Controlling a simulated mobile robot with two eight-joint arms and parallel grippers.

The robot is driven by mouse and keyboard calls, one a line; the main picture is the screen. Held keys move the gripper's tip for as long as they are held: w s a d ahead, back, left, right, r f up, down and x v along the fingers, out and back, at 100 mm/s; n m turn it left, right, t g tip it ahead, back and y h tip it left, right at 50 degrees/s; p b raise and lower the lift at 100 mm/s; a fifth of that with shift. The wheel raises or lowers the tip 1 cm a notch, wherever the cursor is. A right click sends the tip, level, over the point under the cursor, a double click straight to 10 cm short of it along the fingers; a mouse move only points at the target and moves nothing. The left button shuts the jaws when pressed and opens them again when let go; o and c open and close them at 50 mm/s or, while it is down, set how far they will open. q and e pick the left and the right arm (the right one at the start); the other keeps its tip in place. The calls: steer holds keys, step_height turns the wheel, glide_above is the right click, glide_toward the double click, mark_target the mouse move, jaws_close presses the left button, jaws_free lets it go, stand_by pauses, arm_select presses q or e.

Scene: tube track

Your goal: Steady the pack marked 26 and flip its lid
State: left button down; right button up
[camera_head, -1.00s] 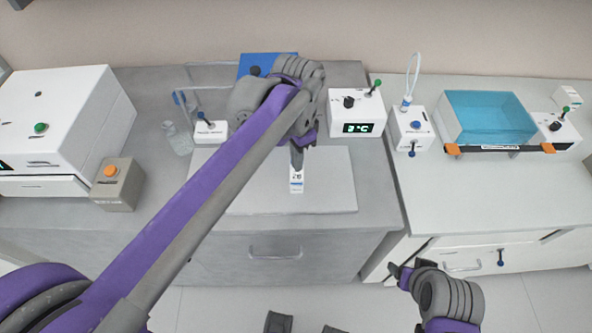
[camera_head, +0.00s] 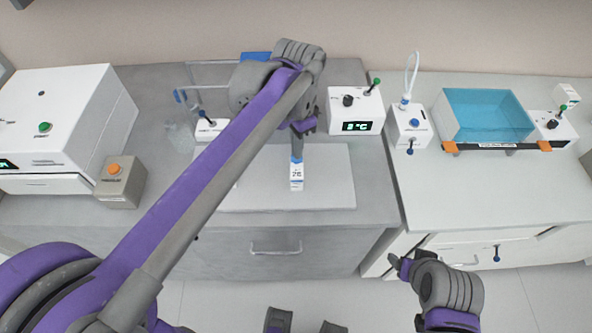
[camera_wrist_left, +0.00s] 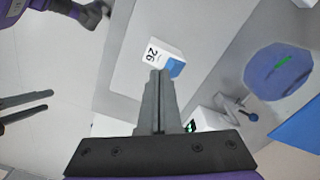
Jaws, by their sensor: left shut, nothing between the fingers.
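The pack marked 26 (camera_head: 296,179) is a small white box with a blue top part, standing on a pale board (camera_head: 330,180) on the grey bench. It also shows in the left wrist view (camera_wrist_left: 155,52), with its number facing the camera. My left gripper (camera_head: 297,155) is shut and empty, pointing down at the pack's blue top. In the left wrist view its closed fingertips (camera_wrist_left: 159,74) overlap the pack's lower edge; I cannot tell whether they touch it. My right gripper (camera_head: 396,267) hangs in front of the benches, away from the pack; its jaw state is unclear.
A white box with a green display (camera_head: 355,112) stands right of the board. A small white switch box (camera_head: 211,128) and a beige box with an orange button (camera_head: 119,182) stand to the left. A blue-topped tank (camera_head: 488,115) is far right. The board around the pack is clear.

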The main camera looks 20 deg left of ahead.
arm_select(q)
steer(key=w+a+p, duration=0.1)
steer(key=w+a, duration=0.1)
steer(key=w, duration=0.5)
steer(key=shift+w, duration=0.3)
stand_by(0.4)
steer(key=shift+f, duration=0.1)
step_height(320, 180, down, 4)
steer(key=shift+r+b, duration=0.2)
steer(key=shift+b, duration=0.6)
stand_by(0.3)
steer(key=shift+s+d+r, duration=0.15)
steer(key=shift+s+r, duration=0.05)
steer(key=shift+s, duration=0.4)
steer(key=shift+s+d+r, duration=0.15)
steer(key=shift+s+r, duration=0.05)
steer(key=shift+s, duration=0.4)
steer(key=shift+s+d+r+p, duration=0.25)
steer(key=shift+s+r+p, duration=0.15)
steer(key=shift+s+r, duration=0.35)
steer(key=shift+s+f, duration=0.1)
steer(key=shift+f, duration=0.05)
